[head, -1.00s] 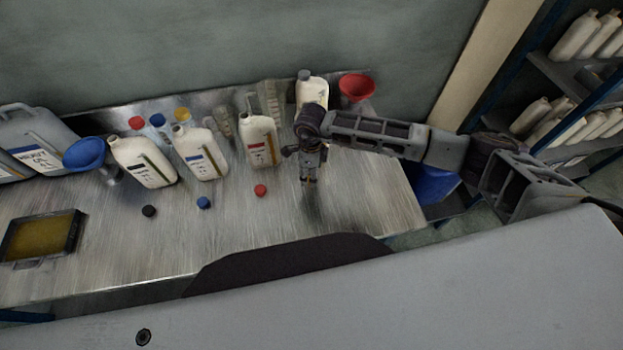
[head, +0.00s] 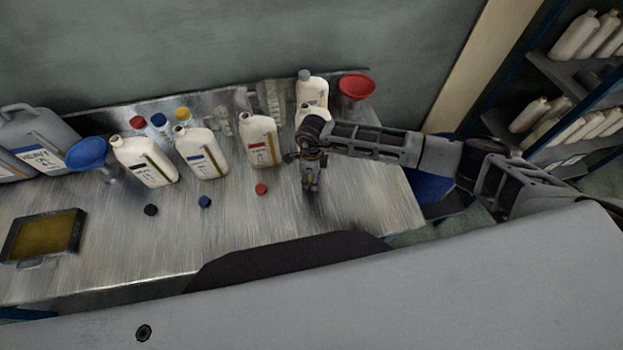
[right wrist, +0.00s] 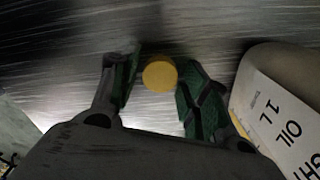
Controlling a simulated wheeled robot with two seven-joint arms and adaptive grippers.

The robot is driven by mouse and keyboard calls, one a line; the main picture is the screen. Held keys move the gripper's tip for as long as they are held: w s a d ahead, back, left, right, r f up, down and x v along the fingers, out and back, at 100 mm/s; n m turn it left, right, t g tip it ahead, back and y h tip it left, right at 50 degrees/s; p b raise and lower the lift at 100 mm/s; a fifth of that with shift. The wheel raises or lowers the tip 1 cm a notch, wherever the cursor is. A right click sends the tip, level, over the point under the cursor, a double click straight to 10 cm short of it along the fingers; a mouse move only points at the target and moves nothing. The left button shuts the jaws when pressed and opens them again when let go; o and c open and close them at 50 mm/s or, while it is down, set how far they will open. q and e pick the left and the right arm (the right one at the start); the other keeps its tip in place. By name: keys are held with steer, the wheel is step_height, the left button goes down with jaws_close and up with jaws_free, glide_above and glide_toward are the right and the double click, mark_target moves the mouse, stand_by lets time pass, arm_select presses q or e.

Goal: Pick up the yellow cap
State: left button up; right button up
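The yellow cap (right wrist: 160,74) is a small round disc on the metal table in the right wrist view. It lies between the two fingers of my right gripper (right wrist: 158,85), with a narrow gap showing on each side. The gripper is open. In the head view my right gripper (head: 311,187) points down at the table, right of the red cap (head: 261,189). The yellow cap is hidden behind the gripper there. My left gripper is not in view.
An oil bottle (right wrist: 285,110) stands close beside the right finger. Several white bottles, such as the red-labelled one (head: 260,141), stand in a row behind loose caps. A red funnel (head: 356,86) is at back right. The metal table's (head: 120,250) front is mostly clear.

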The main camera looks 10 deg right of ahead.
steer(key=c, duration=0.3)
steer(key=shift+r, duration=0.15)
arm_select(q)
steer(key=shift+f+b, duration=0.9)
arm_select(e)
steer(key=shift+r, duration=4.9)
steer(key=shift+w+r, duration=0.1)
